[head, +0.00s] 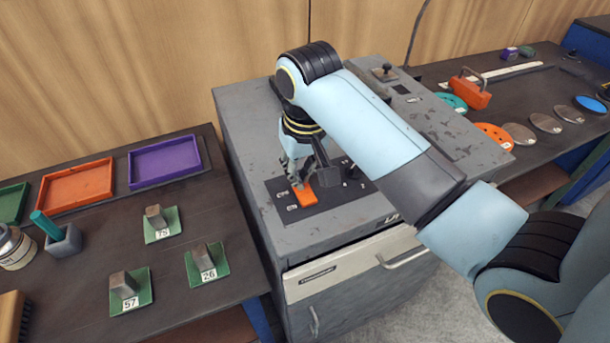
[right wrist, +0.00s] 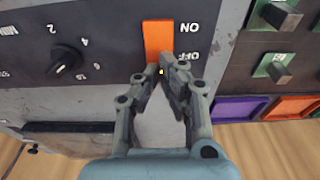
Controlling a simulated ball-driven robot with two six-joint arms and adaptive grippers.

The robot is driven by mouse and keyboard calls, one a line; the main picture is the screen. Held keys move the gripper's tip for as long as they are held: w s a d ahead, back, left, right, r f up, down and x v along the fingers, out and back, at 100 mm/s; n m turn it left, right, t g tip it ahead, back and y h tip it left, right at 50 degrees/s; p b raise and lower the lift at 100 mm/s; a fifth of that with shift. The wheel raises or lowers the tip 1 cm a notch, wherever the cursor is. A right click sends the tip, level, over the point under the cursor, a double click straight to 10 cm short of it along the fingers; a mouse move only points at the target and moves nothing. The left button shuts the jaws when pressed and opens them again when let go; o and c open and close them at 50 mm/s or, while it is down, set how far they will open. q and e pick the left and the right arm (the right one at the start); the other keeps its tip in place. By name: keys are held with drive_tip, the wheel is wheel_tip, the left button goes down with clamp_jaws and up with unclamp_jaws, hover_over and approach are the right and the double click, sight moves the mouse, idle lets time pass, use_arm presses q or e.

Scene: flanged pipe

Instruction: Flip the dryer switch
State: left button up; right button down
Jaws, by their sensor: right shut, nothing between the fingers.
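The dryer (head: 250,110) is a grey, worn metal cabinet in the middle of the head view. Its orange switch (head: 307,195) sits on a dark panel on top. In the right wrist view the orange switch (right wrist: 158,38) stands between the dial and the ON and OFF labels. My right gripper (head: 298,185) points down at the switch, shut and empty. In the right wrist view its fingertips (right wrist: 162,72) meet at the OFF end of the switch; I cannot tell whether they touch it. My left gripper is not in view.
A black dial (right wrist: 66,58) lies beside the switch. The left table holds green plates with grey blocks (head: 123,285), an orange tray (head: 75,185) and a purple tray (head: 165,160).

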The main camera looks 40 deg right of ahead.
drive_tip(key=shift+s+f, duration=0.1)
drive_tip(key=shift+f, duration=0.5)
drive_tip(key=shift+r, duration=0.1)
wheel_tip(320, 180, up, 2)
drive_tip(key=shift+r+p, duration=0.1)
drive_tip(key=shift+p, duration=0.55)
drive_tip(key=shift+r, duration=2.35)
